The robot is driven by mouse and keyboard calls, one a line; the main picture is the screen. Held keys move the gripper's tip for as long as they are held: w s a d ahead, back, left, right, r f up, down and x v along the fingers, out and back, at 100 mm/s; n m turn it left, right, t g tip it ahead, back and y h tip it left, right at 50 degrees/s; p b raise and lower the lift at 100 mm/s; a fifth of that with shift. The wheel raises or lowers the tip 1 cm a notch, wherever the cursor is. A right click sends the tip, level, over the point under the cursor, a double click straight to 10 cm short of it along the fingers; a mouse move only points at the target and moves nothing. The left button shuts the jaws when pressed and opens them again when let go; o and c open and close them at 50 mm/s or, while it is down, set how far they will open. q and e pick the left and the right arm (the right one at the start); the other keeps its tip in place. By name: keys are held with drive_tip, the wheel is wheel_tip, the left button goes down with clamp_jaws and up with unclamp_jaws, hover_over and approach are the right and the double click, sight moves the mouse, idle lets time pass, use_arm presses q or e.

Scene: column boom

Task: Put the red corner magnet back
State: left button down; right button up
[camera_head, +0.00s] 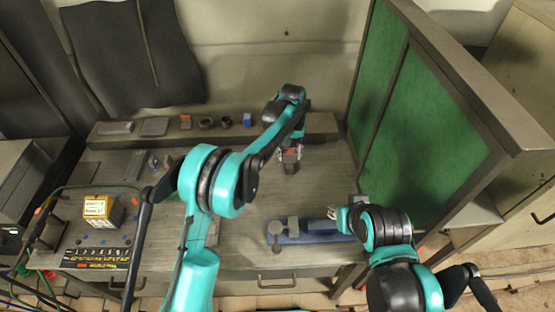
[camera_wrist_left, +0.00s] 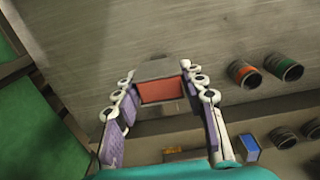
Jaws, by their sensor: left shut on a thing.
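The red corner magnet (camera_wrist_left: 162,92) shows in the left wrist view as a red face with a grey part above it, between the fingers of my left gripper (camera_wrist_left: 160,100). In the head view my left gripper (camera_head: 291,158) is shut on the magnet (camera_head: 290,168), over the back right of the bench, in front of the back shelf. The arm hides part of it. My right gripper (camera_head: 337,212) is low at the right of the bench, near a blue fixture; its opening is too small to judge.
The back shelf (camera_head: 320,124) carries grey blocks, a red-and-grey piece (camera_head: 186,122), dark rings (camera_head: 207,123) and a blue block (camera_head: 247,119). Two cups (camera_wrist_left: 243,73) stand near the left gripper. A blue fixture (camera_head: 318,228) lies at the front. A green panel (camera_head: 430,130) bounds the right.

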use_arm(q)
drive_tip(key=b, duration=0.1)
hover_over(269, 162)
wheel_tip(269, 162, down, 6)
drive_tip(key=shift+s+a+f, duration=0.1)
drive_tip(key=shift+f, duration=0.1)
drive_tip(key=shift+f+b, duration=0.4)
drive_tip(key=shift+f, duration=1.6)
drive_tip(key=shift+f, duration=0.15)
drive_tip(key=c, duration=0.9)
unclamp_jaws()
